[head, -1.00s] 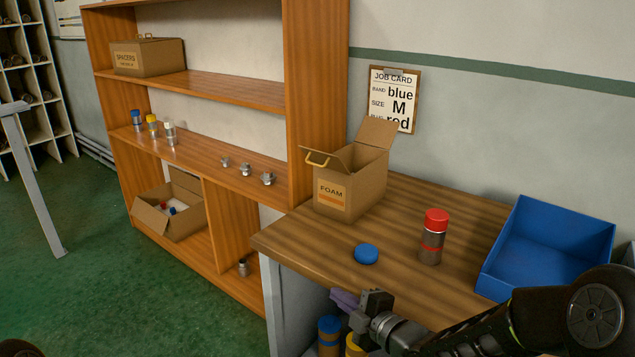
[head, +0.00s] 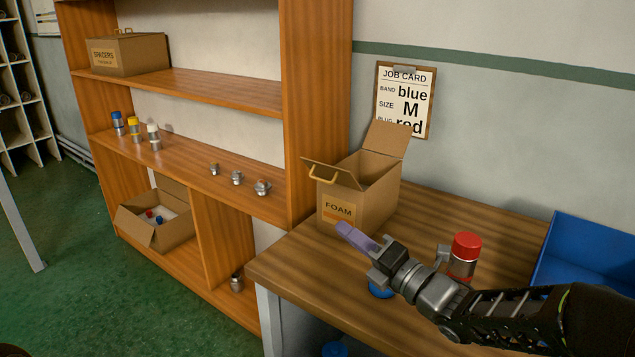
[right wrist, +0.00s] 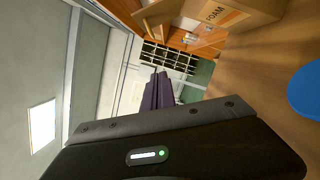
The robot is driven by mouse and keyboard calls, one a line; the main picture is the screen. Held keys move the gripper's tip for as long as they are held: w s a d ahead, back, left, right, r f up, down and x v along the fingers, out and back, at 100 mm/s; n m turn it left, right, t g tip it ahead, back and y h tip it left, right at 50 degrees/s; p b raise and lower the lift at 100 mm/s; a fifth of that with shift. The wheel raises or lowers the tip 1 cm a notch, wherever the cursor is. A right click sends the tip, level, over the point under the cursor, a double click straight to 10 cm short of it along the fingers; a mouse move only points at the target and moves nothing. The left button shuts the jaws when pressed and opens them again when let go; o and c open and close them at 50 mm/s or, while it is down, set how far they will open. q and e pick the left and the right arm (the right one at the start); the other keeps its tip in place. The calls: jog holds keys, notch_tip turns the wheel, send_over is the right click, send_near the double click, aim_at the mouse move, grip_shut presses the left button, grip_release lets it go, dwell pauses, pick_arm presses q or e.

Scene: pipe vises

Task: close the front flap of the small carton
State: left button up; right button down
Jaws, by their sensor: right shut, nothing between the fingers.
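The small carton, a brown box labelled FOAM (head: 338,209), stands on the bench against the shelf unit; it also shows at the top of the right wrist view (right wrist: 262,8). Its flap with a brass handle (head: 330,173) is open and sticks out to the left. Another flap (head: 386,138) stands up at the back right. My right gripper (head: 350,235) has purple fingers, shut and empty. In the head view the fingers appear just below the carton's label; I cannot tell whether they touch it. My left gripper is not in view.
A red-capped cylinder (head: 465,255) stands behind my right arm. A blue bin (head: 590,255) is at the right. The shelf unit (head: 315,110) rises left of the carton.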

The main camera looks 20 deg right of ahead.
jog(key=w+a+r+p, duration=0.1)
jog(key=w+r+p, duration=0.2)
jog(key=w, duration=0.7)
jog(key=shift+w+a+r+p, duration=0.15)
jog(key=shift+w+a+p, duration=0.2)
jog(key=shift+a+p, duration=0.05)
jog(key=shift+a+r, duration=0.1)
jog(key=shift+r, duration=0.1)
dwell(0.4)
